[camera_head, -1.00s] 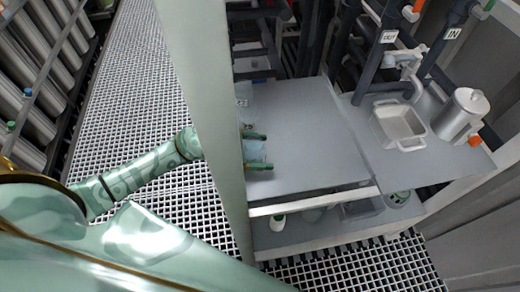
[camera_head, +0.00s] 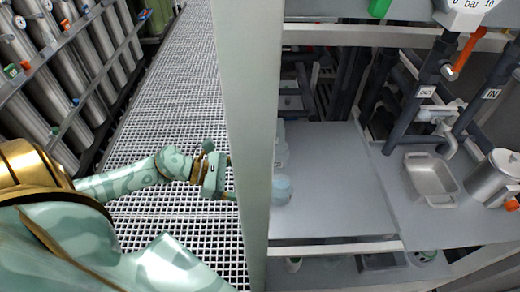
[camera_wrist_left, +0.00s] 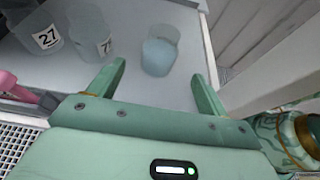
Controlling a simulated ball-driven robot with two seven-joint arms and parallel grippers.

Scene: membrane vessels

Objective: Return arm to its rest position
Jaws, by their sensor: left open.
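My left arm comes in from the left in the head view. My left gripper (camera_head: 228,178) is at the left side of the pale upright post, which partly hides its fingertips. In the left wrist view the gripper (camera_wrist_left: 158,70) is open and empty. A clear beaker with pale blue contents (camera_wrist_left: 160,52) stands upright on the grey counter, beyond the fingers and apart from them. The same beaker shows in the head view (camera_head: 282,190), just right of the post. My right gripper is not in view.
The pale post (camera_head: 248,120) stands between my arm and the counter (camera_head: 335,185). Labelled beakers (camera_wrist_left: 47,35) stand near the blue one. A metal tray (camera_head: 430,180) and a steel jug (camera_head: 495,178) are at right. Cylinders line the left. Grating floor (camera_head: 180,100) is open.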

